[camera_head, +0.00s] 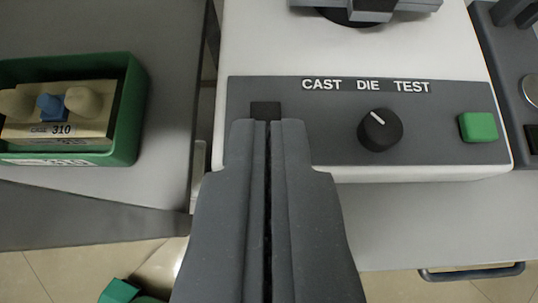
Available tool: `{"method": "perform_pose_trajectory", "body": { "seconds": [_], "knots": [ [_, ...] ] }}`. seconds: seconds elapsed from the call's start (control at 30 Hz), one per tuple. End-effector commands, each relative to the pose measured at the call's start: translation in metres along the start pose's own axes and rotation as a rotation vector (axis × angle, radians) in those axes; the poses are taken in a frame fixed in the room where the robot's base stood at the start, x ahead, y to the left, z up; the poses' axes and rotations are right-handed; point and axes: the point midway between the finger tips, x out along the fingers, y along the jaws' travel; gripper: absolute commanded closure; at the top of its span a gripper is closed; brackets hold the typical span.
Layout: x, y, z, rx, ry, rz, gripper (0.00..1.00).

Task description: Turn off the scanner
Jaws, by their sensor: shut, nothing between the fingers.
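A white machine (250,40) with a grey front panel (310,125) fills the upper middle; nothing legible names it a scanner. The panel carries a black dial (381,130) under the words CAST, DIE and TEST, its white mark tilted up-left toward CAST. A green button (479,127) is at the panel's right. A small black square piece (265,109) is at its left, partly hidden by my fingertips. My gripper (268,123) is shut and empty, its tips just below that piece in the picture. I cannot tell if they touch it.
A green bin (140,110) at left holds a tan block labelled 310 with pegs. A dark device (500,50) stands close at right. A drawer handle (472,272) sticks out at lower right. Green pieces (120,291) show at lower left.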

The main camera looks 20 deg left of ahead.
Motion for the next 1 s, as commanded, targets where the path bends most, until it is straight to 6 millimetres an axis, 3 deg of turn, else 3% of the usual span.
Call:
{"method": "perform_pose_trajectory", "body": {
  "seconds": [0.2,0.4,0.6,1.0],
  "knots": [
    [0.043,0.0,0.002,0.001,-0.002,-0.001,1.0],
    [0.067,0.0,0.016,0.002,-0.001,-0.002,1.0],
    [0.077,0.0,0.026,0.001,0.0,0.0,1.0],
    [0.079,0.0,0.028,0.0,0.0,0.0,1.0]
  ]
}}
